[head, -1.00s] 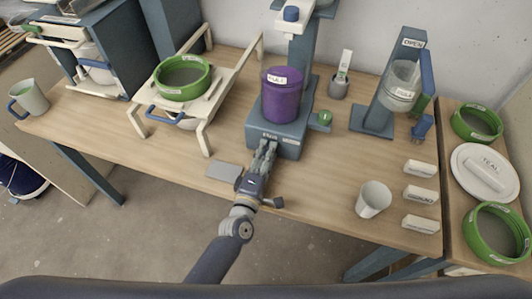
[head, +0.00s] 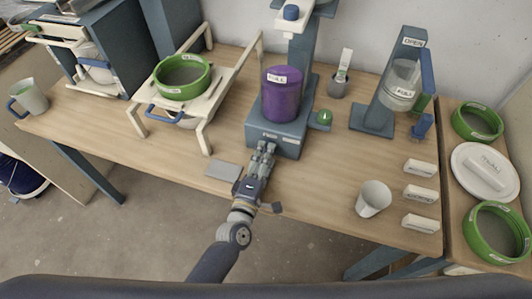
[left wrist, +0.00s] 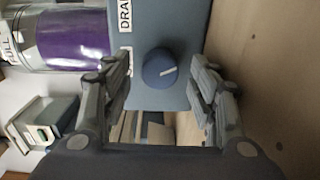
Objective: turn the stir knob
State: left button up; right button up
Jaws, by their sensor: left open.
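The stir knob (left wrist: 160,68) is a round blue dial with a white pointer line, on the front of the blue-grey mixer base (left wrist: 150,25). In the left wrist view it sits between my open left fingers (left wrist: 160,80), with a gap on each side; I cannot tell how deep the fingers reach. In the head view my left gripper (head: 266,150) is at the front face of the mixer base (head: 290,146) and hides the knob. My right gripper is not in view.
A flat grey plate (head: 222,170) lies left of my gripper. A white cup (head: 373,199) and white labelled blocks (head: 420,194) are to the right. The table front between gripper and cup is clear.

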pick_arm(q)
jog(key=v, duration=1)
jog(key=shift+s, duration=0.25)
